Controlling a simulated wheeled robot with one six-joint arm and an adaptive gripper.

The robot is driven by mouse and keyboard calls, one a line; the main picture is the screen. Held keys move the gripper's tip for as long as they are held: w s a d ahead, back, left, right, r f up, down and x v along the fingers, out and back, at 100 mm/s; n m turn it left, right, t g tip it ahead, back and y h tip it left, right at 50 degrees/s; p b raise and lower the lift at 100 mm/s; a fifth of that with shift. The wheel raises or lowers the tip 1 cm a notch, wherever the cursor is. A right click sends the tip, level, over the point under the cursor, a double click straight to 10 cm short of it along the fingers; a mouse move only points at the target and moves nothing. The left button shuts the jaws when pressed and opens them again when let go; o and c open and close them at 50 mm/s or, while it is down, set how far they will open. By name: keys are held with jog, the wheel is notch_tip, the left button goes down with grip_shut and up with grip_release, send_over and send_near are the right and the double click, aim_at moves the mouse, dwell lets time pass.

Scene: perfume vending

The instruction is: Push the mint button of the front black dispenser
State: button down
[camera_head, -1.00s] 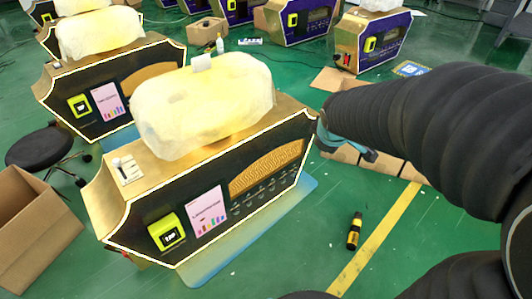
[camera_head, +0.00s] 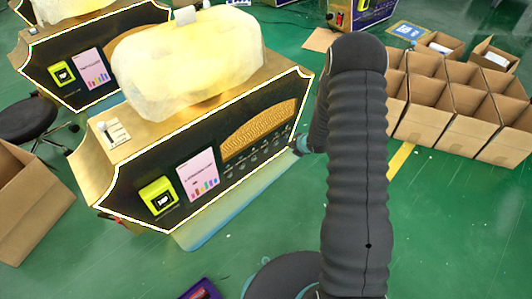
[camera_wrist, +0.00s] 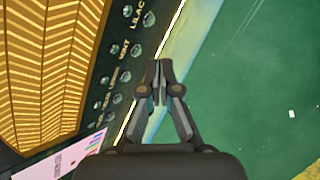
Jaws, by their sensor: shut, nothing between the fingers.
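The front black dispenser (camera_head: 232,170) has a gold top and a lit outline, and stands left of centre in the head view. Its front has a yellow-framed display, a pink card, a gold arch panel and round buttons. In the wrist view, green gem-like buttons run along the panel edge. The MINT label (camera_wrist: 123,49) has a button (camera_wrist: 136,49) beside it and another on its other side. My gripper (camera_wrist: 160,66) is shut and empty, its tips right of the mint label. In the head view my gripper (camera_head: 300,146) is mostly hidden at the dispenser's right end.
Open cardboard boxes (camera_head: 440,115) stand behind on the right. Another black dispenser (camera_head: 85,60) stands behind on the left. A dark stool (camera_head: 28,122) and an open box (camera_head: 32,205) are at the left edge.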

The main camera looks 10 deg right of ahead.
aim_at(266, 151)
notch_tip(266, 151, down, 12)
jog(key=s+a+n+y, duration=0.2)
jog(key=n, duration=0.2)
jog(key=shift+s+a+r+n+b, duration=0.15)
jog(key=shift+a+r+n+b, duration=0.05)
jog(key=shift+r+n+b, duration=0.1)
jog(key=w+a, duration=0.5)
jog(key=w, duration=0.2)
jog(key=shift+w, duration=0.2)
jog(key=shift+w+a+f+b, duration=0.1)
jog(key=shift+w+b, duration=0.05)
jog(key=shift+b, duration=0.3)
dwell(0.8)
jog(key=shift+w+a, duration=0.1)
jog(key=shift+w, duration=0.1)
